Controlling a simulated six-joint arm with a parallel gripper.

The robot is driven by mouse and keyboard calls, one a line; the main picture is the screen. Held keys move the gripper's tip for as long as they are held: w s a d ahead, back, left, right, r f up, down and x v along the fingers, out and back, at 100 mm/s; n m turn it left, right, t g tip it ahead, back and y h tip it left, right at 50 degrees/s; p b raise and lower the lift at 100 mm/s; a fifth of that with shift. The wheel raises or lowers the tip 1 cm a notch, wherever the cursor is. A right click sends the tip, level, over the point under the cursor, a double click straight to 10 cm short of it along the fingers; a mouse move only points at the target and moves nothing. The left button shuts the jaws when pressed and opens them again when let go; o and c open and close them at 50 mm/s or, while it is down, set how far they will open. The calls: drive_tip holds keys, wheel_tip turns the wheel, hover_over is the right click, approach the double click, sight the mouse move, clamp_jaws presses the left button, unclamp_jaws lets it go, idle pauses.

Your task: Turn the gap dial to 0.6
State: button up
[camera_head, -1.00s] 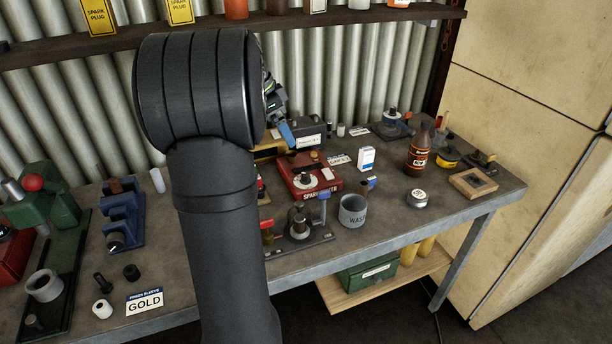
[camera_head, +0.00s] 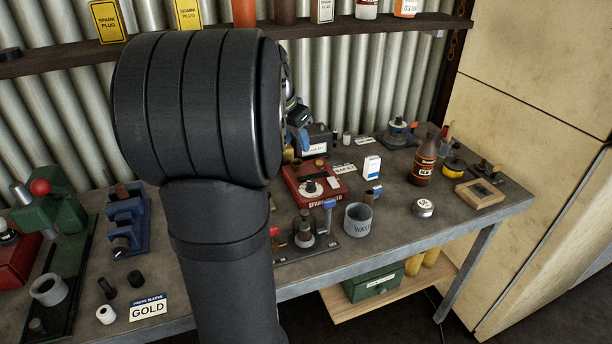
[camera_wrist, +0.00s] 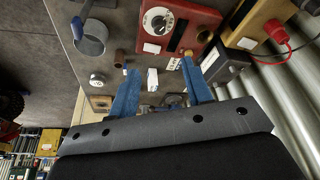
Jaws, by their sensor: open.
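The red spark tester (camera_head: 330,186) sits on the bench right of my arm in the head view. Its round dial (camera_head: 311,187) has a white face and dark knob. In the wrist view the red tester (camera_wrist: 190,35) is at the top, with the dial (camera_wrist: 158,20) facing the camera; its scale is too small to read. My gripper (camera_wrist: 159,66) shows two blue fingers, open, with nothing held between them. The fingers are apart from the dial, which lies beyond their tips in the picture. In the head view my arm hides most of the gripper.
A grey waste cup (camera_head: 358,219) and a post fixture (camera_head: 304,238) stand in front of the tester. A white box (camera_head: 372,167) and brown bottle (camera_head: 424,161) are to its right.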

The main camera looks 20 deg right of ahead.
sight(311, 182)
drive_tip(key=w+d+f+n, duration=0.1)
drive_tip(key=f, duration=0.4)
drive_tip(key=d+f+n, duration=0.1)
drive_tip(key=d+f, duration=0.1)
drive_tip(key=f, duration=0.3)
drive_tip(key=w+d+f+n+t, duration=0.1)
drive_tip(key=d+f, duration=0.1)
drive_tip(key=f, duration=0.4)
drive_tip(key=shift+w+d+f, duration=0.1)
drive_tip(key=shift+w, duration=0.25)
clamp_jaws()
drive_tip(key=c, duration=1)
unclamp_jaws()
drive_tip(key=c, duration=1)
unclamp_jaws()
drive_tip(key=shift+m, duration=0.3)
drive_tip(key=c, duration=1)
unclamp_jaws()
drive_tip(key=m+g, duration=0.1)
drive_tip(key=m, duration=0.2)
drive_tip(key=shift+w+m+h, duration=0.1)
drive_tip(key=shift+m+h, duration=0.2)
drive_tip(key=shift+h, duration=0.1)
drive_tip(key=c, duration=1)
unclamp_jaws()
drive_tip(key=shift+m+g, duration=0.7)
drive_tip(key=shift+m, duration=0.9)
drive_tip(key=c, duration=1)
unclamp_jaws()
drive_tip(key=shift+w, duration=0.1)
